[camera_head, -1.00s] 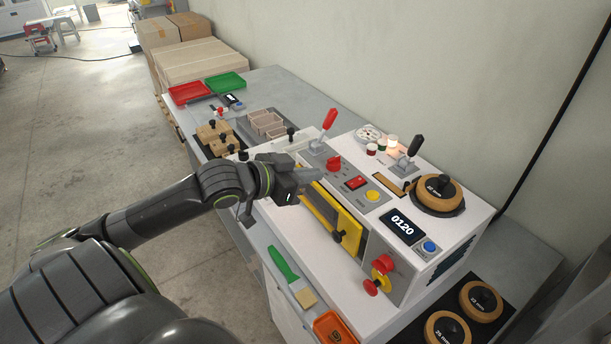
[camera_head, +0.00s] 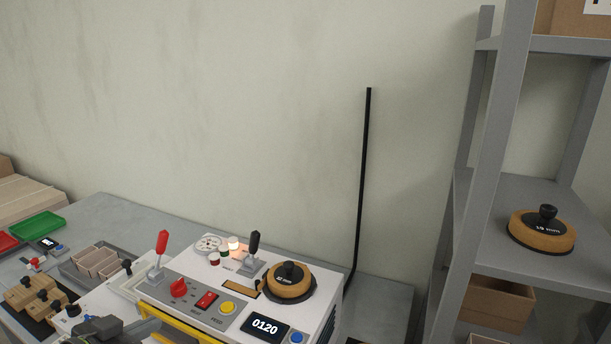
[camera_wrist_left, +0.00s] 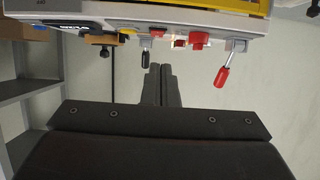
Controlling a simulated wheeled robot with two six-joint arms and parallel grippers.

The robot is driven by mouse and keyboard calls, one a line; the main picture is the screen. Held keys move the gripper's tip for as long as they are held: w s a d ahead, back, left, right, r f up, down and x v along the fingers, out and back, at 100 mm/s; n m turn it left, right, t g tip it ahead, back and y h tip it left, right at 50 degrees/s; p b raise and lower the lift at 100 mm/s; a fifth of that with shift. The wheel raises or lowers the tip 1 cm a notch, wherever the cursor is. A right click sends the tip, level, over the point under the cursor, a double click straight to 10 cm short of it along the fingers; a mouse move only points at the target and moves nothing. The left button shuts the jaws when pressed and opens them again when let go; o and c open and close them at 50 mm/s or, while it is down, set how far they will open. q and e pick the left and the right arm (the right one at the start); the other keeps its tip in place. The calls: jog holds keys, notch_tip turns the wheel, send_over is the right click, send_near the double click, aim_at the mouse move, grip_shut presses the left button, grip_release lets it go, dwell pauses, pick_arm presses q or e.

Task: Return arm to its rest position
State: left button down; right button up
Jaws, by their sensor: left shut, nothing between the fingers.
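My left gripper (camera_wrist_left: 160,86) is shut with nothing between its fingers. In the head view only part of it (camera_head: 140,330) shows at the bottom edge, beside the front left of the white box-forming machine (camera_head: 330,312). The machine carries a red-handled lever (camera_head: 161,243), a black-handled lever (camera_head: 254,245), a red knob (camera_head: 179,288) and a display reading 0120 (camera_head: 265,327). In the wrist view the machine appears upside down along the top, with the red lever (camera_wrist_left: 222,77) right of the fingers and the black lever (camera_wrist_left: 145,58) left of them. My right gripper is not in view.
A grey shelf unit (camera_head: 487,150) stands at the right, holding a round wooden form (camera_head: 542,232). A green tray (camera_head: 36,226), a grey tray of open boxes (camera_head: 98,262) and wooden blocks (camera_head: 35,294) sit left of the machine. The wall is behind.

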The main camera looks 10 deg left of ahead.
pick_arm(q)
jog(key=s+d+f+n+g+y, duration=0.2)
jog(key=s+f+n+g+y, duration=0.5)
jog(key=s+f, duration=1.5)
notch_tip(320, 180, down, 22)
jog(key=a+m+g+h, duration=0.1)
jog(key=m+g+h, duration=0.1)
jog(key=m+g, duration=0.1)
jog(key=s+d+f+g, duration=0.1)
jog(key=s+f, duration=1.5)
jog(key=f, duration=0.1)
jog(key=shift+f+g+b, duration=0.25)
jog(key=shift+g+b, duration=0.05)
jog(key=shift+b, duration=0.15)
